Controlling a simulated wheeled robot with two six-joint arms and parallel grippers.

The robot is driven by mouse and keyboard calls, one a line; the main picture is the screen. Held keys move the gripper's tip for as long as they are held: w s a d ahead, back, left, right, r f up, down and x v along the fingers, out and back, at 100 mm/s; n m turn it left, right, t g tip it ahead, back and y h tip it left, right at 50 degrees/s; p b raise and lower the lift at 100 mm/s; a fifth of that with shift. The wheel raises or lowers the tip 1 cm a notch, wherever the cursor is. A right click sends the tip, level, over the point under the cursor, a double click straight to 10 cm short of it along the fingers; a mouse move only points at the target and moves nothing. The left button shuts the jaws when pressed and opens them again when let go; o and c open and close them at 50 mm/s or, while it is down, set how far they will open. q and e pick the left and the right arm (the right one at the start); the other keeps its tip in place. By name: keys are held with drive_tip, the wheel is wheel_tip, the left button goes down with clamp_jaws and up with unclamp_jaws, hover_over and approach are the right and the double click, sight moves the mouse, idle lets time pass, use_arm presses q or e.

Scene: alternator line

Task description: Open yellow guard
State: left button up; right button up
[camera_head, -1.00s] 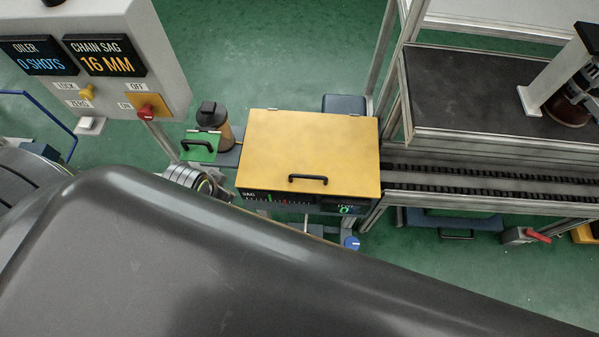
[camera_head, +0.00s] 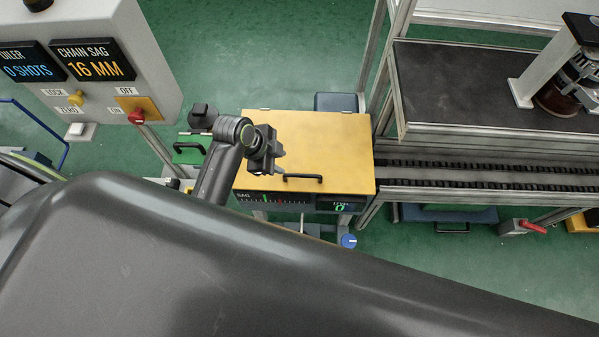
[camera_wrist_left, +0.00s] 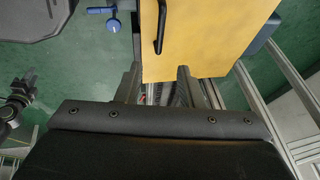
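The yellow guard (camera_head: 335,145) is a flat yellow lid lying closed on its box, with small hinges at its far edge. A black bar handle (camera_head: 303,177) sits near its front edge. My left gripper (camera_head: 266,165) is over the left part of the guard, left of the handle. In the left wrist view its two fingers (camera_wrist_left: 158,80) are apart with nothing between them. There the guard (camera_wrist_left: 215,40) and handle (camera_wrist_left: 161,28) lie ahead of the fingers, apart from them. My right gripper cannot be made out.
A control panel (camera_head: 90,115) with displays and a red switch stands at the left. A green plate with a black handle (camera_head: 190,148) is left of the guard. A chain conveyor (camera_head: 480,178) and metal frame are at the right. A blue knob (camera_head: 348,241) is below the guard.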

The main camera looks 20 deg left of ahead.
sight(302, 175)
use_arm(q)
drive_tip(key=b+x, duration=0.2)
drive_tip(key=x, duration=1.2)
drive_tip(key=shift+w, duration=0.1)
clamp_jaws()
